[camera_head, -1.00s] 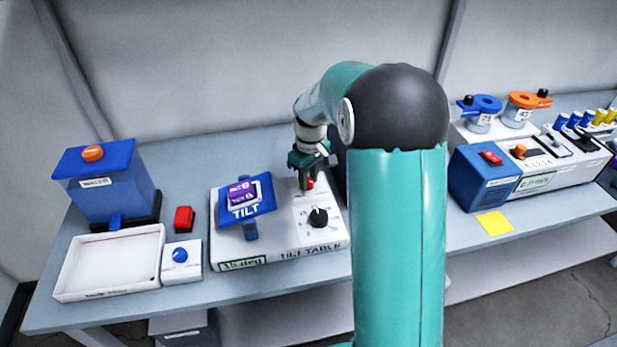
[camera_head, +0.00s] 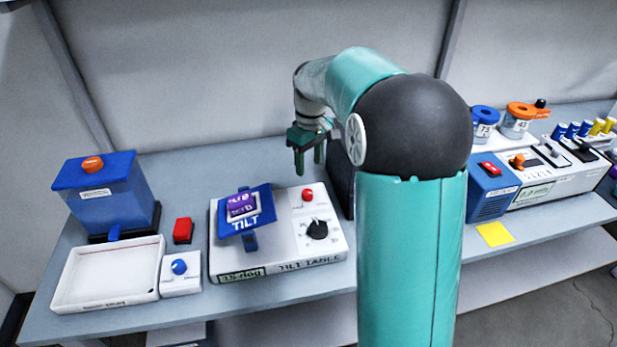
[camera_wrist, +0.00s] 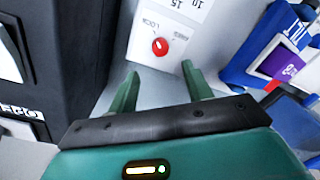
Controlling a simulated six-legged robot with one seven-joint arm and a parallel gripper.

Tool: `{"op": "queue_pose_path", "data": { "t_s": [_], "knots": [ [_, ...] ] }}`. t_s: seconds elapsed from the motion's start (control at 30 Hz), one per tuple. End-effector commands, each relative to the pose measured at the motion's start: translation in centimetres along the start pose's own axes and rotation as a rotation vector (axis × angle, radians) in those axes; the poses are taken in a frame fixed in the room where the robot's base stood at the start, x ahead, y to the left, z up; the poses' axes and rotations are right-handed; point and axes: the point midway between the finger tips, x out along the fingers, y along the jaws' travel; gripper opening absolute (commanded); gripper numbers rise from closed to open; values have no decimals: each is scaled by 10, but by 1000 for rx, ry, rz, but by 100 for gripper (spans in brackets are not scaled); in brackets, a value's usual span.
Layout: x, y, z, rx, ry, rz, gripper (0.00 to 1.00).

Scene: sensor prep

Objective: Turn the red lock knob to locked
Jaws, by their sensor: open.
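The red lock knob (camera_head: 307,194) is on the white top of the tilt table (camera_head: 283,262), at its back right. It also shows in the wrist view (camera_wrist: 160,46), with the printed word LOCK and a second label beside it. My gripper (camera_head: 308,172) hangs above and behind the knob, with its green fingers pointing down. In the wrist view my gripper (camera_wrist: 162,82) is open and empty. The knob lies beyond the gap between the fingertips, apart from them. A tilted blue plate (camera_head: 240,222) carries a purple-and-white part.
A black dial (camera_head: 317,229) is in front of the red knob. A dark box (camera_head: 341,180) stands close on the right, partly hidden by my arm. A blue bin (camera_head: 105,190), white tray (camera_head: 105,275) and red block (camera_head: 183,230) are at left. A yellow note (camera_head: 495,234) lies at right.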

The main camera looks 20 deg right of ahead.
Motion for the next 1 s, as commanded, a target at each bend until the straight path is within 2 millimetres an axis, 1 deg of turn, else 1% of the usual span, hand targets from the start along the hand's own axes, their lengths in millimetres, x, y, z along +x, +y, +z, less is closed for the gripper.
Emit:
{"op": "queue_pose_path", "data": {
  "t_s": [0.03,0.1,0.23,0.37,0.8,0.9,0.97,1.0],
  "knots": [
    [-11,0,0,0,2,1,50],
    [-23,0,0,0,2,1,50],
    [-37,0,0,0,1,0,50],
    [-41,0,0,0,-1,-1,50],
    [-42,-1,0,0,0,1,50],
    [-48,-8,4,8,11,12,50],
    [-55,-18,9,18,23,24,50],
    [-61,-26,13,29,34,35,50]
  ]
}}
